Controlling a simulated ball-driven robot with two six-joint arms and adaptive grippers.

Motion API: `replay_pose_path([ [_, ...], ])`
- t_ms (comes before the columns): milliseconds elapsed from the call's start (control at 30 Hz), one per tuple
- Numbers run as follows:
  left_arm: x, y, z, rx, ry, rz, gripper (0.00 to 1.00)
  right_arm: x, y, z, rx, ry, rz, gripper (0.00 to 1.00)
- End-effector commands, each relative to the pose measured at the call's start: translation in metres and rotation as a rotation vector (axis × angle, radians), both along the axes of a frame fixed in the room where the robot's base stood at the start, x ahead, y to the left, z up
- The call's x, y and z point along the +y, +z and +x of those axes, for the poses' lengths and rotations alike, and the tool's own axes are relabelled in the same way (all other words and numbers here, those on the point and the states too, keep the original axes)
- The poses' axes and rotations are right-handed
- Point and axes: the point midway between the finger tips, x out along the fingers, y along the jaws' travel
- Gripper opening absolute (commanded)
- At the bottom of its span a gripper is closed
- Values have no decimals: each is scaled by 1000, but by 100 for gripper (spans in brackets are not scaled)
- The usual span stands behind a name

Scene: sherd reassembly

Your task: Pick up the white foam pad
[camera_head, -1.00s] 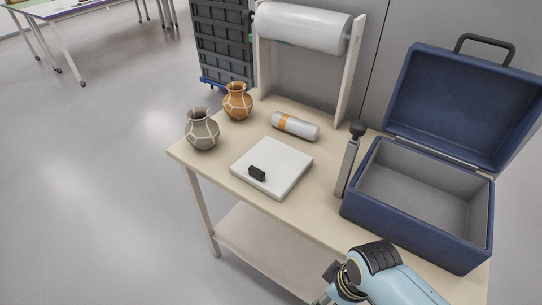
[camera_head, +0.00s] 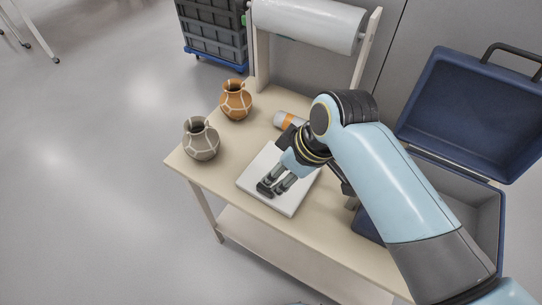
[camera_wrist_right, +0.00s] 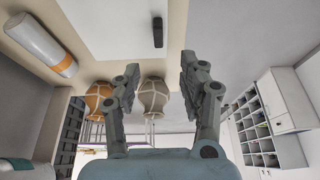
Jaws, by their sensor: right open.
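The white foam pad (camera_head: 252,181) is a flat white slab lying on the table, with a small black block (camera_wrist_right: 158,32) on top. The pad also shows along the top of the right wrist view (camera_wrist_right: 110,22). My right gripper (camera_head: 274,188) is over the pad near the block, and my arm hides much of the pad. In the right wrist view my right gripper (camera_wrist_right: 160,66) is open and empty, its fingers apart. The black block appears beyond the gap between the fingertips. My left gripper is not in view.
A grey jar (camera_head: 201,142) and an orange jar (camera_head: 236,103) stand left of the pad. A roll with an orange band (camera_head: 287,120) lies behind it. An open blue case (camera_head: 470,105) stands at the right, partly behind my arm. A wrap roll (camera_head: 310,22) hangs at the back.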

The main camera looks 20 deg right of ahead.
Motion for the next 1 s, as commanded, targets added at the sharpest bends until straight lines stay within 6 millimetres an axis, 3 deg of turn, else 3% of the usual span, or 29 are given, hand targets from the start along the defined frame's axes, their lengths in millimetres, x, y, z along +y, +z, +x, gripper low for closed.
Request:
replay_pose_path([
  [100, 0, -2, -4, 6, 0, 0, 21, 3, -13, 3, 3, 0, 1, 42],
  [300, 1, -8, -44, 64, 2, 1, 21, 10, -43, 14, 1, 0, 0, 42],
  [433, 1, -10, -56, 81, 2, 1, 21, 12, -52, 17, 1, 0, 1, 42],
  [567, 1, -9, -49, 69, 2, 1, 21, 14, -65, 21, 2, 0, 0, 42],
  [800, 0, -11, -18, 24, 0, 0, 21, 20, -97, 30, 2, -1, 0, 42],
  [1000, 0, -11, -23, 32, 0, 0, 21, 21, -100, 32, 0, -1, 0, 42],
])
